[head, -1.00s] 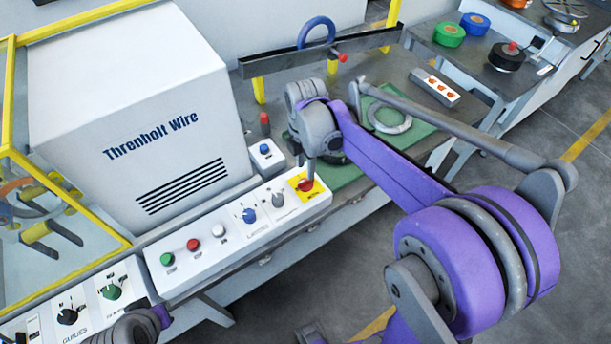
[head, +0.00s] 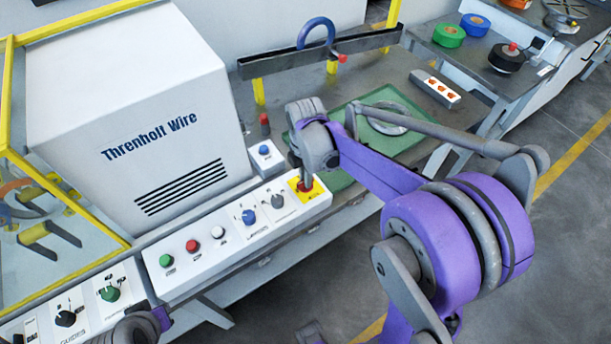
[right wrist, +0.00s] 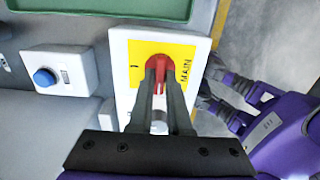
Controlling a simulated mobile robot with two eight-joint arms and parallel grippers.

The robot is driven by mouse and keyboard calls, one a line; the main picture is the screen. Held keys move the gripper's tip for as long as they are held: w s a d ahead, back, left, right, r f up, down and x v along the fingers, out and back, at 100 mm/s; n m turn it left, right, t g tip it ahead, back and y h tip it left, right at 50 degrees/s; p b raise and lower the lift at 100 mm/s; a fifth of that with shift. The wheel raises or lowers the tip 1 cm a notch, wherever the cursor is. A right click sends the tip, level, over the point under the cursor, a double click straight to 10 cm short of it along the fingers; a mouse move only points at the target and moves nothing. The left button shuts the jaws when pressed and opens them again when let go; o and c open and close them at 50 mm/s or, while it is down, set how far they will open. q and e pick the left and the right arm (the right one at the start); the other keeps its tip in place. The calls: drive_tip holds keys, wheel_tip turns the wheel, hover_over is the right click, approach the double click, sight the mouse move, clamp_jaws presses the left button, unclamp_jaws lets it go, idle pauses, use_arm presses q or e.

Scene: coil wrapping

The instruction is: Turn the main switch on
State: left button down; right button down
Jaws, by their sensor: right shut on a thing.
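The main switch is a red rotary knob (right wrist: 157,68) on a yellow plate (right wrist: 176,56) marked MAIN. In the head view the red knob (head: 305,185) sits on its yellow plate at the right end of the white control panel (head: 200,258). My right gripper (right wrist: 158,84) is shut on the red knob, its fingers on either side of it. The knob's lower part is hidden by the fingers. Part of my left arm shows at the bottom left, but its fingers are not visible.
The large white machine housing (head: 130,110) rises at the left. A green mat (head: 350,172) lies to the right.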

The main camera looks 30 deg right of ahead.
drive_tip(key=shift+m, duration=0.3)
drive_tip(key=m, duration=0.3)
drive_tip(key=shift+m+b, duration=0.3)
drive_tip(key=shift+b, duration=0.1)
drive_tip(key=m, duration=0.4)
drive_tip(key=shift+m+b, duration=0.3)
drive_tip(key=m, duration=0.4)
drive_tip(key=shift+m, duration=0.3)
drive_tip(key=shift+m+b, duration=0.4)
drive_tip(key=shift+m, duration=1.8)
drive_tip(key=c, duration=0.9)
unclamp_jaws()
drive_tip(key=shift+o, duration=0.2)
